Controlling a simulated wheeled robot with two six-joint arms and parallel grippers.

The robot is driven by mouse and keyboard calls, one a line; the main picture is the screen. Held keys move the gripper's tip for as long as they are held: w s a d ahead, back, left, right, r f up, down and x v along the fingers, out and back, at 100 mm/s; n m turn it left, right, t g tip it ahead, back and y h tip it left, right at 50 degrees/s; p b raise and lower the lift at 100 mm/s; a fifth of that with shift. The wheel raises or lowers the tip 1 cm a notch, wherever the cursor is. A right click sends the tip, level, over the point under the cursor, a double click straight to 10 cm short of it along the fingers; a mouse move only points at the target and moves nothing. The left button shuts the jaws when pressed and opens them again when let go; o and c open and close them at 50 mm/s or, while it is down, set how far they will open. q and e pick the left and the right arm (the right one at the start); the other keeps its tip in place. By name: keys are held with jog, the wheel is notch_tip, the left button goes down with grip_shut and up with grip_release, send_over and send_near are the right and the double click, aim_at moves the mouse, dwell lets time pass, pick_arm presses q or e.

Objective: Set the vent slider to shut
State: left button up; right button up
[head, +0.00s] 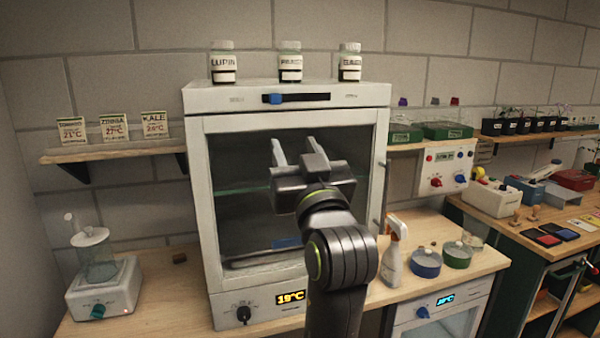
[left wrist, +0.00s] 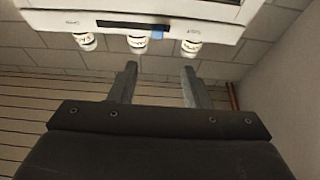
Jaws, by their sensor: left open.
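The vent slider's blue knob (head: 275,98) sits near the left end of a dark slot (head: 312,97) on the top front edge of a white glass-fronted cabinet (head: 201,160). The markings at the slot's ends are too small to read. In the left wrist view, which is upside down, the blue knob (left wrist: 157,35) shows near the slot's right end. My left gripper (head: 297,148) is open and empty, in front of the cabinet's glass door and below the slider. Its fingers (left wrist: 157,85) point toward the cabinet top, apart from the knob. My right gripper is out of view.
Three labelled jars stand on the cabinet top, the middle one (head: 290,64) behind the slot. A shelf (head: 110,151) with seed packets is at left. A spray bottle (head: 394,255) and round tins stand at lower right. The space before the slot looks clear.

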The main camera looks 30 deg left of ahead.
pick_arm(q)
jog(key=shift+b+v, duration=0.35)
jog(key=shift+v, duration=0.8)
